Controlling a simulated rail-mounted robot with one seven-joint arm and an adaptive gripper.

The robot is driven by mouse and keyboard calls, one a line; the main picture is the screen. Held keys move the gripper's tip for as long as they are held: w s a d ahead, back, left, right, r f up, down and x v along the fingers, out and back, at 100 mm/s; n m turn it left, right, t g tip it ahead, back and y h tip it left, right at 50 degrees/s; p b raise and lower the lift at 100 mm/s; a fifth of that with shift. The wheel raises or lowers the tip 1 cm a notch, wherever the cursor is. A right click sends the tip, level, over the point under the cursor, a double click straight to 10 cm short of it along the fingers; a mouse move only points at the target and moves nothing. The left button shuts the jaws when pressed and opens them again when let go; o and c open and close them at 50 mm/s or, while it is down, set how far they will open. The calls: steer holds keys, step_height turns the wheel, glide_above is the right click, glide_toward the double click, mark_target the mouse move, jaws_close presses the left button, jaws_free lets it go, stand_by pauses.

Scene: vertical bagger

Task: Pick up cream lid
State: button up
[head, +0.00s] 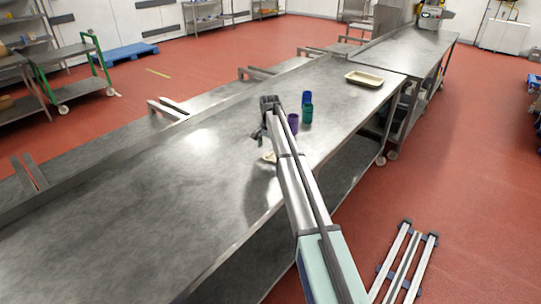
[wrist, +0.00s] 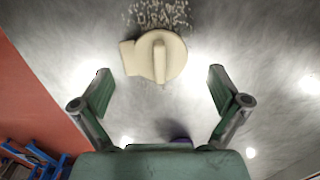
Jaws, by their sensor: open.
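The cream lid (wrist: 172,66) lies on the steel table in the wrist view, a round disc with a raised bar across its middle and a squarish tab at its left. In the head view only a small part of it (head: 268,157) shows beside my arm. My gripper (wrist: 157,82) is open and empty, its two green fingers spread wide. The lid is ahead of the fingers in the wrist picture, between their lines, and apart from them. In the head view my gripper (head: 262,133) is above the table; its fingers are hard to make out.
Small pale bits (wrist: 158,14) lie scattered just beyond the lid. A purple cup (head: 293,123), a green cup (head: 306,114) and a blue cup (head: 307,97) stand close to my arm. A cream tray (head: 364,78) lies farther back. The table's left part is clear.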

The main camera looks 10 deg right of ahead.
step_height(320, 180, down, 2)
steer(key=shift+f, duration=0.1)
steer(key=shift+s, duration=0.1)
steer(key=c, duration=1.6)
jaws_close()
